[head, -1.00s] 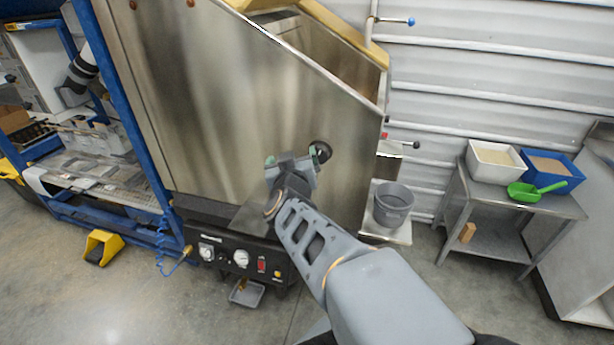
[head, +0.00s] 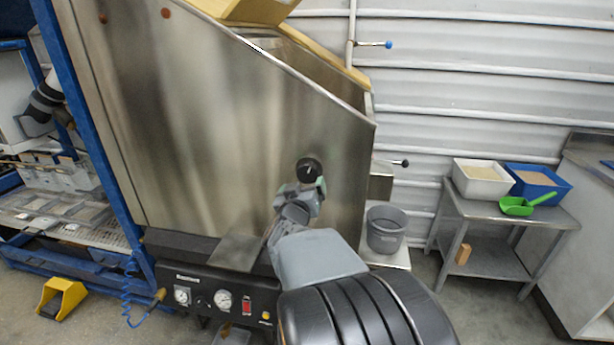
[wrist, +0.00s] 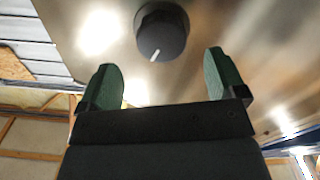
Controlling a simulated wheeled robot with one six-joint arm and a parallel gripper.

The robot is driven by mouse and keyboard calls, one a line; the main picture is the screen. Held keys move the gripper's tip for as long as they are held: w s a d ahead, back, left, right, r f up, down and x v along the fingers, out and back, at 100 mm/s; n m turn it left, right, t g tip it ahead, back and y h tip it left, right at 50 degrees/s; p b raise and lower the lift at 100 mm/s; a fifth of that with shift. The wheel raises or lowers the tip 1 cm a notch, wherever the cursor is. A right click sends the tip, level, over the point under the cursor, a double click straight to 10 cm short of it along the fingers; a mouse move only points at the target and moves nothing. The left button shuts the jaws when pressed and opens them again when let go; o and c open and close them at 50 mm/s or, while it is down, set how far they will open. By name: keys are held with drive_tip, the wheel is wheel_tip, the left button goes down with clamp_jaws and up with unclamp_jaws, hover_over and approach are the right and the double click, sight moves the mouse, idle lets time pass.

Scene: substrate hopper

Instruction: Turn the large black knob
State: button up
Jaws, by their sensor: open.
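The large black knob (head: 309,170) sits on the lower right of the hopper's steel front panel (head: 230,120). In the wrist view the knob (wrist: 162,32) is round, with a white pointer line toward its lower edge. My gripper (head: 303,190) is just below the knob in the head view. In the wrist view my gripper (wrist: 165,75) is open, its two green-padded fingers spread apart. The knob lies beyond the fingertips, roughly centred between them, slightly to the left. The fingers do not appear to touch it.
A control panel with gauges (head: 222,300) is below the hopper, and a small steel ledge (head: 238,252) juts out above it. A grey bucket (head: 386,230) stands right of the hopper. A steel table (head: 500,205) holds a white bin (head: 484,178), a blue bin (head: 540,182) and a green scoop (head: 517,206).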

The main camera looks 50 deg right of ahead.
sight(308, 177)
drive_tip(key=shift+b+x, duration=0.3)
drive_tip(key=shift+x, duration=3.2)
drive_tip(key=c, duration=0.9)
